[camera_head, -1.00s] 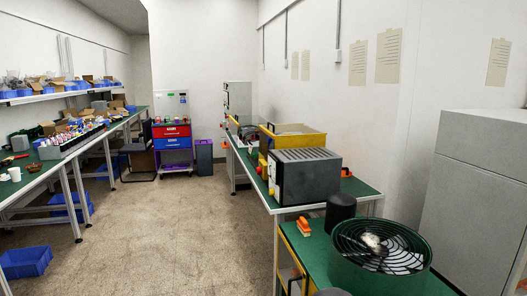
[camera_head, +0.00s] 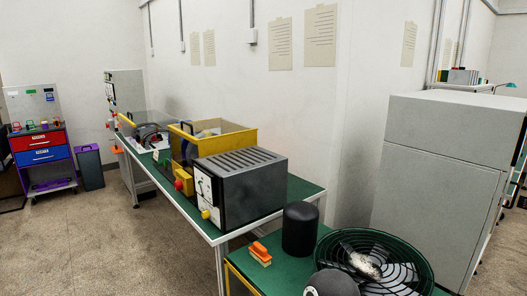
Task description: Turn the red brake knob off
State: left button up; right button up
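A small red knob (camera_head: 179,185) shows at the front of a yellow box-like machine (camera_head: 184,177) on the green-topped bench; I cannot tell whether it is the brake knob, nor its setting. Beside it stands a dark grey ribbed unit (camera_head: 246,185) with a white front panel (camera_head: 205,190) and a yellow knob (camera_head: 206,214) low on that panel. Small red parts also show on a tall grey cabinet (camera_head: 125,95) farther back, too small to make out. Neither of my grippers is in view.
A nearer green table holds a black cylinder (camera_head: 299,229), an orange brush-like block (camera_head: 260,254) and a large round fan (camera_head: 374,262). A big grey cabinet (camera_head: 440,160) stands at the right. The floor (camera_head: 100,250) left of the benches is clear.

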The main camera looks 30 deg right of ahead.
aim_at(178, 186)
jog(key=z, duration=0.2)
jog(key=i, duration=0.75)
jog(key=z, duration=0.4)
jog(key=k, duration=0.95)
jog(key=z, duration=0.2)
jog(key=i, duration=0.95)
jog(key=u, duration=0.05)
